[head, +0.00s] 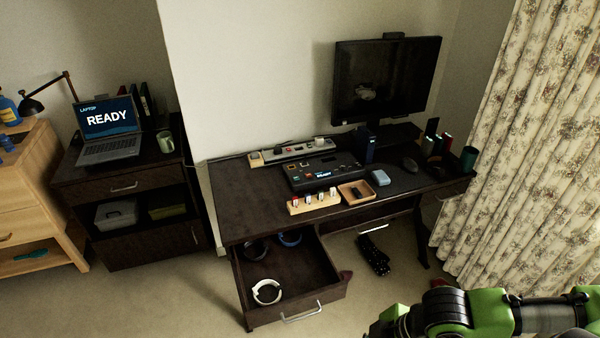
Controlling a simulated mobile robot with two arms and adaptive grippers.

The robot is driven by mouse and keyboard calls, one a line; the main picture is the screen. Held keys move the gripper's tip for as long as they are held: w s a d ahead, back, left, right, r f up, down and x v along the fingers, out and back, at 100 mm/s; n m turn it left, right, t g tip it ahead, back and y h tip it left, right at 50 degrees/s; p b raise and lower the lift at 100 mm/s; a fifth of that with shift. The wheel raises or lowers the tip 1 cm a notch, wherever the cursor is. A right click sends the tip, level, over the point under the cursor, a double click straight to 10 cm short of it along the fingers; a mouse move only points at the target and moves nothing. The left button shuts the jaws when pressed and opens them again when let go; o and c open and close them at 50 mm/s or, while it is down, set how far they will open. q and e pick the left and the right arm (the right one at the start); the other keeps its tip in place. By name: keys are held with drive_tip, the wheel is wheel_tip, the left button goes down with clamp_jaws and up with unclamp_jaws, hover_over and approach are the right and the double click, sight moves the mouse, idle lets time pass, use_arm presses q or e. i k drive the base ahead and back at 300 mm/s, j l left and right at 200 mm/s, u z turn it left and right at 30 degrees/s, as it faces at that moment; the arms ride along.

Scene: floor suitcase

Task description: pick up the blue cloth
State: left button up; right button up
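I cannot make out a blue cloth for certain. A small dark-blue item (6,143) lies on the light wood cabinet at the left edge, partly cut off by the frame; I cannot tell whether it is cloth. A flat teal item (31,254) lies in that cabinet's low open compartment. A small pale-blue block-like item (380,177) lies on the dark desk. Part of my green and black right arm shows at the bottom right, with its gripper out of view. My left gripper is not in view.
The dark desk (232,207) holds a monitor (386,80), a console and small holders. Its open drawer (285,290) juts forward with a white ring inside. A laptop (108,120) stands on a dark cabinet at left. A patterned curtain (530,140) hangs at right. Floor at lower left is clear.

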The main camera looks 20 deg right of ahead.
sight(380, 176)
drive_tip(key=i+l+u, duration=0.1)
drive_tip(key=u, duration=2.1)
drive_tip(key=l+u, duration=0.4)
drive_tip(key=k+l+u, duration=0.1)
drive_tip(key=u, duration=0.35)
drive_tip(key=k+l+u, duration=0.2)
drive_tip(key=u, duration=0.2)
drive_tip(key=k+l+u, duration=0.15)
drive_tip(key=u, duration=0.3)
drive_tip(key=k+l, duration=0.2)
drive_tip(key=k, duration=0.25)
drive_tip(key=k+l+u, duration=0.1)
drive_tip(key=k, duration=0.35)
drive_tip(key=k+z, duration=0.15)
drive_tip(key=z, duration=0.25)
drive_tip(key=k+l+z, duration=0.1)
drive_tip(key=z, duration=0.25)
drive_tip(key=k+l+z, duration=0.15)
drive_tip(key=z, duration=0.25)
drive_tip(key=k+l+z, duration=0.15)
drive_tip(key=z, duration=0.25)
drive_tip(key=k+l+z, duration=0.15)
drive_tip(key=z, duration=0.25)
drive_tip(key=k+l+z, duration=0.1)
drive_tip(key=z, duration=0.25)
drive_tip(key=k+l+z, duration=0.1)
drive_tip(key=l+z, duration=0.4)
drive_tip(key=z, duration=0.25)
drive_tip(key=k+l, duration=0.05)
